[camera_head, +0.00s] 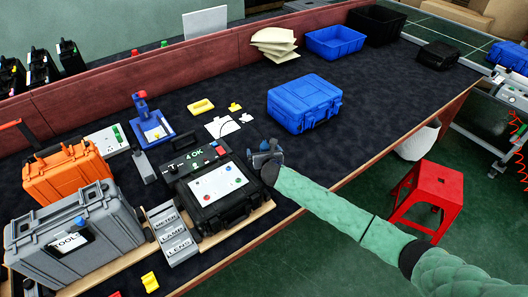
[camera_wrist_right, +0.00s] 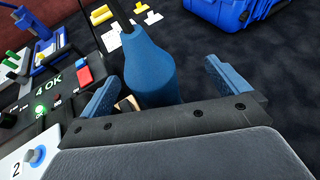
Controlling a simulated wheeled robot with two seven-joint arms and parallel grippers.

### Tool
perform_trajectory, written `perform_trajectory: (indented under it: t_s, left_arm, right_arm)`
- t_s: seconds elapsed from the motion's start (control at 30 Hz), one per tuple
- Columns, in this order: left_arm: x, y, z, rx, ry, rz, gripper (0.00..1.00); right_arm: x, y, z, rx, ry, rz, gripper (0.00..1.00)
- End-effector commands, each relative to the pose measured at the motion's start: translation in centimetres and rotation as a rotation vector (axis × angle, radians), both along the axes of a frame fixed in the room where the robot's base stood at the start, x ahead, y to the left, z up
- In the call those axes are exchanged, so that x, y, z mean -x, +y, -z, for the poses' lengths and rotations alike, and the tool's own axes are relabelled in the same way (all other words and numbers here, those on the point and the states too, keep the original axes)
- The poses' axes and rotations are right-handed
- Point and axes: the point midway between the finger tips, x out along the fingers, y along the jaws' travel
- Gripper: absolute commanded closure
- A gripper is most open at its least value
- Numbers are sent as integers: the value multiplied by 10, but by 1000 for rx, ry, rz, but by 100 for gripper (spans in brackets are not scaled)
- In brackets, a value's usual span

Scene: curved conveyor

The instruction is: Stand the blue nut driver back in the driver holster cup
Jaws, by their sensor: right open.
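The blue nut driver shows in the right wrist view, with its blue handle (camera_wrist_right: 150,65) large in the middle and its dark shaft running up out of the top edge. My right gripper (camera_wrist_right: 160,72) is open, with one blue finger on each side of the handle. A gap shows between the handle and the right finger; contact on the left side is unclear. In the head view the right gripper (camera_head: 265,153) is just right of the black test case (camera_head: 235,205), and the driver cannot be made out there. I cannot identify the holster cup. My left gripper is out of view.
A blue case (camera_head: 304,102) stands behind the right gripper. A grey toolbox (camera_head: 75,235), an orange case (camera_head: 65,170) and labelled grey blocks (camera_head: 172,235) crowd the left. Yellow and white pieces (camera_head: 222,127) lie behind.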

Motion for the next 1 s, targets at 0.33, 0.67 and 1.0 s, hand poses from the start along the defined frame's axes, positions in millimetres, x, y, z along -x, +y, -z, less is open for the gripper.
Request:
perform_trajectory:
  t_s: [0.33,0.67,1.0]
  left_arm:
    - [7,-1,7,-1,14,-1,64]
    - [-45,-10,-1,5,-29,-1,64]
    - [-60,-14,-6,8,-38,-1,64]
  right_arm:
    - [15,-4,-3,0,0,0,0]
    - [57,-12,-21,0,-1,-1,0]
    - [71,-14,-30,0,0,0,0]
